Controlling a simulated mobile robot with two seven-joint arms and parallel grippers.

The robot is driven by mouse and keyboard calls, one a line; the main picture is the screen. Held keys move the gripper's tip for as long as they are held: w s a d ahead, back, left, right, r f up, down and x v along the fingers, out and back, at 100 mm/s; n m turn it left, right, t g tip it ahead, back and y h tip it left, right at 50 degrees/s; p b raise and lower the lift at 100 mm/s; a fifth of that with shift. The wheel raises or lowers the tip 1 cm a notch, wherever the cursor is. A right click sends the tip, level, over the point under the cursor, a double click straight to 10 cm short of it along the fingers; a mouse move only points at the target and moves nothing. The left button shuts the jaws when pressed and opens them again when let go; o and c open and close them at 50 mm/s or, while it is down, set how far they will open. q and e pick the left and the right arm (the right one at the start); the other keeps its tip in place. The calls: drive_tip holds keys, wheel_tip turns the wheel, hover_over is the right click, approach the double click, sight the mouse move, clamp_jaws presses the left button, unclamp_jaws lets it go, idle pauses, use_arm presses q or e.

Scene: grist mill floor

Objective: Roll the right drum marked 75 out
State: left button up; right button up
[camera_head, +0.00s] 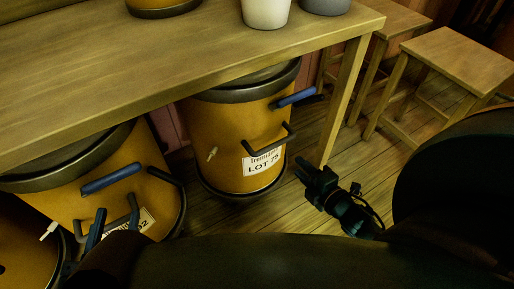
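The drum marked LOT 75 (222,122) stands upright under the table, ochre with dark rims. It has a white label (263,161), a dark bar handle (270,141), a blue handle (296,97) at its right and a small pale tap (212,153). The tabletop hides part of its lid. My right gripper (298,167) is to the right of the drum's lower part, apart from it, near the table leg; its two fingertips show a gap, with nothing between them. My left gripper (97,226) is low at the left, in front of another drum; its fingers are mostly hidden.
A second ochre drum (70,196), label partly hidden, stands to the left, with part of another in the corner. The wooden table (150,60) carries pots and has a leg (345,95) right of drum 75. Stools (455,58) stand at right. Floor between is clear.

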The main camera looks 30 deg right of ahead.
sight(276, 143)
use_arm(q)
drive_tip(key=shift+w+d+n+t+h+b, duration=0.2)
drive_tip(key=shift+d+n+t+h+b, duration=0.15)
drive_tip(key=shift+b, duration=1.75)
use_arm(e)
drive_tip(key=shift+x, duration=6.7)
drive_tip(key=shift+c, duration=0.2)
clamp_jaws()
